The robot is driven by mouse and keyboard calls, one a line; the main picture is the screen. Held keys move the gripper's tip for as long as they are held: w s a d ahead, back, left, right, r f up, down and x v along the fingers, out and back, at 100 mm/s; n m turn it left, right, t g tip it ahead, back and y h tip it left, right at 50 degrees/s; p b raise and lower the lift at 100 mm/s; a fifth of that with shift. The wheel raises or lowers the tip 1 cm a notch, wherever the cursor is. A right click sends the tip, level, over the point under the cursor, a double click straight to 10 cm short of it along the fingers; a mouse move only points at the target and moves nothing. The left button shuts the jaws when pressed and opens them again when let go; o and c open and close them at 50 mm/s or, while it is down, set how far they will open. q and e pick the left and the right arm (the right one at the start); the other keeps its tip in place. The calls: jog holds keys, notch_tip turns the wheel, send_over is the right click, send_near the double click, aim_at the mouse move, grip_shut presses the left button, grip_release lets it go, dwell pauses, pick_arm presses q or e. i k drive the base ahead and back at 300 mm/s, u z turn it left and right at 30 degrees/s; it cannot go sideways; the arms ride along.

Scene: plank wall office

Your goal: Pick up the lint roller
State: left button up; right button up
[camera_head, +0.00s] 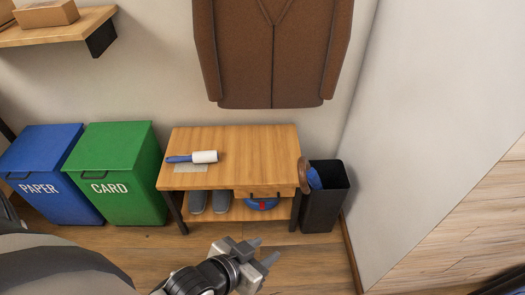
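The lint roller (193,157) lies on its side on top of the wooden bench (250,142), towards the left end. Its blue handle points left and its white roll points right. My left gripper (266,250) is low in front of the bench, below and to the right of the roller and well apart from it. Its two fingers are spread and nothing shows between them. My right gripper does not show.
A flat pale card (190,169) lies just in front of the roller. Grey slippers (198,202) and a blue-red item (262,203) sit on the bench's lower shelf. A green bin (120,165) stands left, a dark bin (325,205) right. A brown jacket (272,60) hangs above.

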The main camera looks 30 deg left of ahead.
aim_at(201, 156)
jog(key=z, duration=2.65)
jog(key=k, duration=2.85)
jog(key=u, duration=1.35)
jog(key=i, duration=1)
jog(key=u, duration=0.05)
